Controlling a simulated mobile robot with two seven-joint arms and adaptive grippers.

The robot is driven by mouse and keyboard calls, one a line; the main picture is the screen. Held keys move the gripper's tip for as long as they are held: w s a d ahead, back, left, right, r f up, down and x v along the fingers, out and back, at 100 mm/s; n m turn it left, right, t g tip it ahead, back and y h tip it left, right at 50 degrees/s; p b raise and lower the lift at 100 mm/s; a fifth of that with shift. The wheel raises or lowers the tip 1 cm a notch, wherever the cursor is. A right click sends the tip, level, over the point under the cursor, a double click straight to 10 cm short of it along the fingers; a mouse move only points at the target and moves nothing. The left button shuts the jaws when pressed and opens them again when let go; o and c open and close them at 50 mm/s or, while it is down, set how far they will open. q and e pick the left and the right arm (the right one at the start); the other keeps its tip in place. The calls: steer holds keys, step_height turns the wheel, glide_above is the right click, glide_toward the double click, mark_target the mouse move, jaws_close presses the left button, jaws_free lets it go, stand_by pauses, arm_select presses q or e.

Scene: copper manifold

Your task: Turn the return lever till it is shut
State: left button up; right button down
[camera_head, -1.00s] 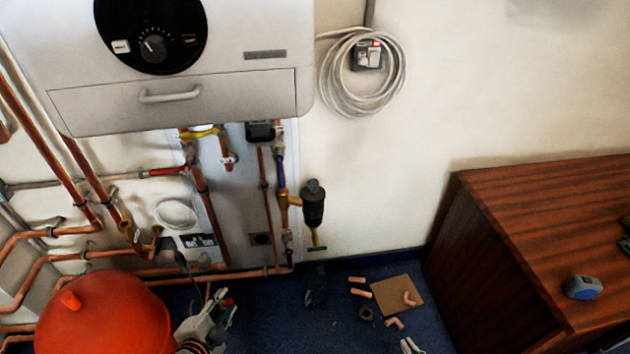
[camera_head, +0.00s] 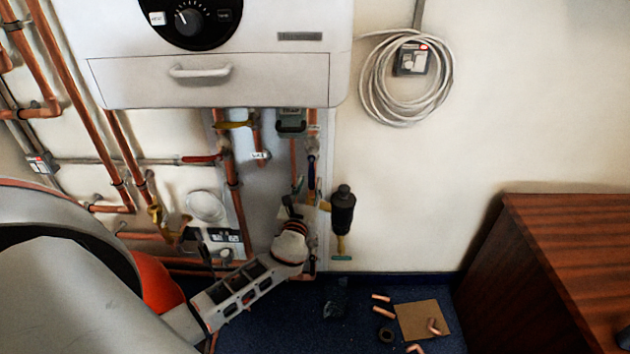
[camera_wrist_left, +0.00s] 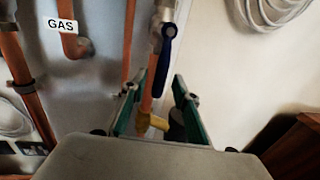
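The blue lever (camera_head: 311,170), which I take to be the return lever, is on a copper pipe below the boiler. In the left wrist view the blue lever (camera_wrist_left: 163,68) hangs down, roughly along the pipe and tilted slightly. My left gripper (camera_head: 303,207) is just below it in the head view. In the left wrist view my left gripper (camera_wrist_left: 158,105) is open, its two green-lined fingers apart and nothing held. The lever's lower end shows above and between the fingers, apparently not touched. My right gripper is not in view.
A yellow gas lever (camera_head: 235,125) and a red lever (camera_head: 200,160) are to the left. A black cylindrical fitting (camera_head: 343,210) stands close on the right. The boiler (camera_head: 210,80) overhangs above. Copper pieces and a board (camera_head: 415,322) lie on the blue floor.

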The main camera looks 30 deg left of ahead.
mark_target(310, 181)
arm_select(q)
steer(key=shift+x, duration=1.55)
steer(key=shift+c, duration=0.3)
jaws_close()
